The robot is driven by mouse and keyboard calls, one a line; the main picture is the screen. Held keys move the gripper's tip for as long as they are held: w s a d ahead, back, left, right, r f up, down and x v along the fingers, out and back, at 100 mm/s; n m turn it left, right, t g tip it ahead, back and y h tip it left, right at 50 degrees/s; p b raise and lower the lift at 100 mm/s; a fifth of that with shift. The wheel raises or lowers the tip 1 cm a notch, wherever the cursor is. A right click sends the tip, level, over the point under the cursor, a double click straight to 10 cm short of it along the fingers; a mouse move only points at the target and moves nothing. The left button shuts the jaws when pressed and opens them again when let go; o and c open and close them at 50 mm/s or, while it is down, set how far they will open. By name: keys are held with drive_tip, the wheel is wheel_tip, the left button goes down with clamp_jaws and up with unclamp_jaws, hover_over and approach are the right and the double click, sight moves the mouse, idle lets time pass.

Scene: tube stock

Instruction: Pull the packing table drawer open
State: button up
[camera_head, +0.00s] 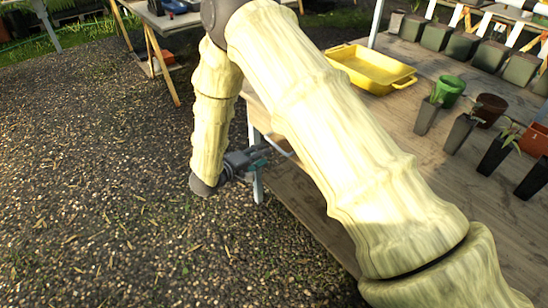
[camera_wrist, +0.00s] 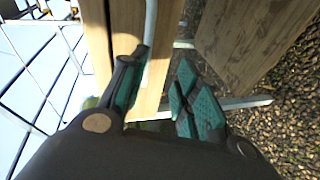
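The packing table (camera_head: 400,118) is a wooden table on the right of the head view. My gripper (camera_head: 262,160) is at its left side, below the tabletop edge. In the wrist view my gripper (camera_wrist: 155,92) has its green-padded fingers apart. A pale grey bar (camera_wrist: 151,35), which looks like the drawer handle, runs between the fingers, close to the left one. I cannot tell whether it touches. Wood behind the bar (camera_wrist: 127,28) looks like the drawer front. My arm hides much of the table's near side in the head view, and how far the drawer stands out cannot be told.
A yellow tray (camera_head: 372,72), a green pot (camera_head: 449,91) and several dark pots stand on the tabletop. A lower wooden shelf (camera_head: 300,195) and a pale table leg (camera_head: 257,185) are near my gripper. Open gravel (camera_head: 100,200) lies to the left.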

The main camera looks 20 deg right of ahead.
sight(275, 145)
drive_tip(key=a+r+g+h+b, duration=0.2)
drive_tip(key=a, duration=0.2)
drive_tip(key=x, duration=1.1)
drive_tip(key=shift+d+b, duration=0.15)
drive_tip(key=shift+b, duration=0.25)
clamp_jaws()
